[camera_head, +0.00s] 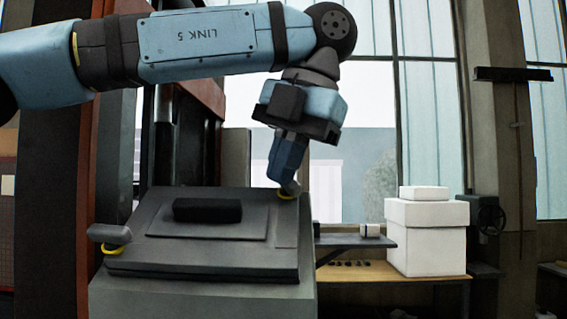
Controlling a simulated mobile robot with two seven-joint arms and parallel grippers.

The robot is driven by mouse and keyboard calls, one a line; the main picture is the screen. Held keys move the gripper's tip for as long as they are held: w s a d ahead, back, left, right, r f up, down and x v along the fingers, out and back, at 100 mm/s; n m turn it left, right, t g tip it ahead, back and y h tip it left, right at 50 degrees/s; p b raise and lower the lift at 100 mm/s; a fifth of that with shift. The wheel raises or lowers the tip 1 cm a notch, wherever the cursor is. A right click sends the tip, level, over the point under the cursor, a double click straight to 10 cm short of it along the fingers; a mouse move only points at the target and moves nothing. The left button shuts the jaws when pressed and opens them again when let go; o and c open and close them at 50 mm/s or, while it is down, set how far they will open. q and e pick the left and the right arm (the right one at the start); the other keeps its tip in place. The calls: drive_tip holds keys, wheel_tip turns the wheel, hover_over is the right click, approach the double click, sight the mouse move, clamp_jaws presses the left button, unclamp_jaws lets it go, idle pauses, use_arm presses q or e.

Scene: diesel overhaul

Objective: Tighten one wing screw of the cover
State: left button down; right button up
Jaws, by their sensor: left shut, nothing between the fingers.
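The cover (214,258) is a dark grey slab with a raised plate and a black block (207,210) on top. It sits on a grey pedestal (215,300). One wing screw (110,235), grey with a yellow ring, shows at the cover's near left corner. Another yellow ring (286,195) shows at the far right corner, and the wing there is mostly hidden by my left gripper. My left gripper (289,185) points down at that far right corner, with its fingers together. I cannot tell whether it touches the screw. My right gripper is not in view.
A white box with a lid (428,240) stands on the workbench (360,271) at the right. A dark shelf (345,241) with small items is beside the cover. A dark red column (98,170) rises behind the cover's left side. My left arm crosses above the cover.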

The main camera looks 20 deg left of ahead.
use_arm(q)
drive_tip(key=shift+w+a+f, duration=0.1)
drive_tip(key=shift+w+f, duration=0.15)
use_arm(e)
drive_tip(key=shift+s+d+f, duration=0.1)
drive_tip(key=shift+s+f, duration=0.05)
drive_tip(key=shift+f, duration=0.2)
